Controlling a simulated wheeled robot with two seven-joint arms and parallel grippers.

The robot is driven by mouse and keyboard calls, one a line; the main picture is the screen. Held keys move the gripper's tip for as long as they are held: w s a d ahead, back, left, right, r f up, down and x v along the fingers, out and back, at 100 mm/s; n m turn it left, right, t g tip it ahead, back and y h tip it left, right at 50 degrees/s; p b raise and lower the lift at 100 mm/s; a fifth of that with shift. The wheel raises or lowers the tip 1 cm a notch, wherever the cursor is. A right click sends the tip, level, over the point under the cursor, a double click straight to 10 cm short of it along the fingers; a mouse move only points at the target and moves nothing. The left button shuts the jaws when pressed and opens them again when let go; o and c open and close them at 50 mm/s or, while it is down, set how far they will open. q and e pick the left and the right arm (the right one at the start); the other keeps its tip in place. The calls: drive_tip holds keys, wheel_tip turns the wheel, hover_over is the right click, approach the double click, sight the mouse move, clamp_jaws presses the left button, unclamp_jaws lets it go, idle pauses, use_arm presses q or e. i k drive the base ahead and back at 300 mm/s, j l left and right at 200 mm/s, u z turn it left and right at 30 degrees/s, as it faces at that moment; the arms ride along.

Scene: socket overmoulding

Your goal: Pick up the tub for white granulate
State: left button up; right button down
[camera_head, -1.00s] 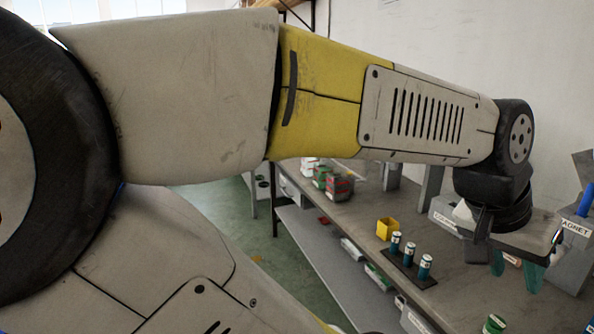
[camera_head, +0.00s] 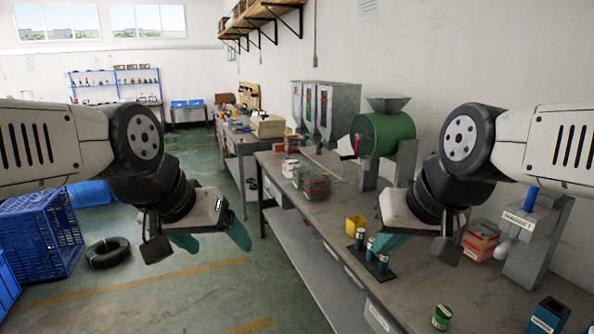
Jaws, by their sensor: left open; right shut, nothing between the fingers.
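I cannot tell for sure which container is the tub for white granulate. Several small tubs with red, green and white colours (camera_head: 314,186) stand together on the workbench, left of the green drum machine. My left gripper (camera_head: 212,240) is open and empty, over the floor left of the bench. My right gripper (camera_head: 388,245) is shut and empty, above the bench by the yellow box. Neither gripper touches a tub.
Grey hoppers (camera_head: 325,108) stand behind.

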sight(288, 161)
drive_tip(key=z, duration=2.2)
drive_tip(key=u, duration=2.25)
drive_tip(key=i+j, duration=1.6)
